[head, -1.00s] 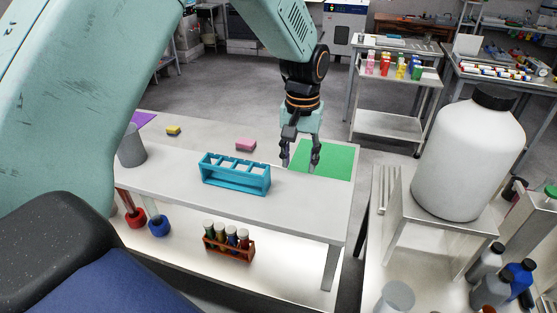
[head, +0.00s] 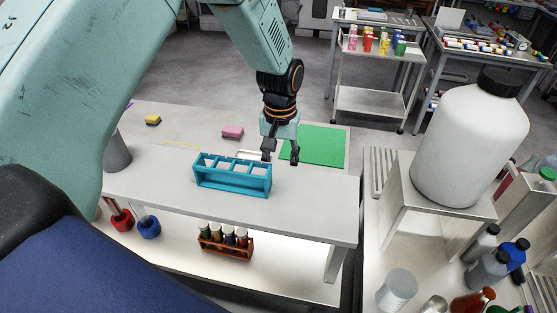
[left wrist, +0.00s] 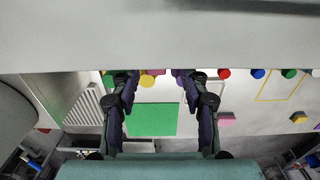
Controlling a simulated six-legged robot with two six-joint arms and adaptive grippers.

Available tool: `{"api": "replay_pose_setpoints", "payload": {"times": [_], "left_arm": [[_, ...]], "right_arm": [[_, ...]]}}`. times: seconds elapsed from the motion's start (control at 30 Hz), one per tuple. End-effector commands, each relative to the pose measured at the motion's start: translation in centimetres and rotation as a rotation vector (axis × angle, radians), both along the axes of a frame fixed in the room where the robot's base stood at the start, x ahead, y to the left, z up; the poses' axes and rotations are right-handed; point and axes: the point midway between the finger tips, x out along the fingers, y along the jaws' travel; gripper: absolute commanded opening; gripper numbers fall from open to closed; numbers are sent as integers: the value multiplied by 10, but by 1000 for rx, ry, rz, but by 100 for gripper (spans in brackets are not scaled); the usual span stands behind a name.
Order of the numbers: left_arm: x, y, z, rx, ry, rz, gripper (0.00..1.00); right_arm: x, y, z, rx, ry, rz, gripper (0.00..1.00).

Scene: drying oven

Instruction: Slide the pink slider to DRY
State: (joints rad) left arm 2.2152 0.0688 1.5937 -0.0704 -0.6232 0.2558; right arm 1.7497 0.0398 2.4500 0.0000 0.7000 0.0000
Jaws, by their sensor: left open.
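My left gripper (head: 281,157) hangs over the table at the near-left edge of the green mat, fingers apart and empty. Its open fingers also show in the left wrist view (left wrist: 155,82), with the mat below and between them. A pink block (head: 232,131) lies on the table left of the gripper, apart from it; it shows right of the fingers in the left wrist view (left wrist: 226,119). I cannot tell whether it is the pink slider. No DRY label is legible. My right gripper is not in view.
A blue rack (head: 232,176) stands close to the gripper on the raised shelf (head: 310,205). The green mat (head: 318,146) lies flat and clear. A yellow block (head: 153,119) lies farther left. A large white bottle (head: 468,150) stands on a stand at right.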

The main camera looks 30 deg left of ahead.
Motion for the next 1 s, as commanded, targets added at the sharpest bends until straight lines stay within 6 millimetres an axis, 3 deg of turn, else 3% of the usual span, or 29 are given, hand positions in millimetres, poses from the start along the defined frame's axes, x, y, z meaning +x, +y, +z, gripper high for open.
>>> {"api": "replay_pose_setpoints", "payload": {"times": [0.2,0.47,1.0], "left_arm": [[1,1,-14,0,-2,-1,45],[2,4,-15,1,-2,0,44],[3,4,-15,0,-1,0,0]], "right_arm": [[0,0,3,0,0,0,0],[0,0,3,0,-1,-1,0],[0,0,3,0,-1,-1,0]]}}
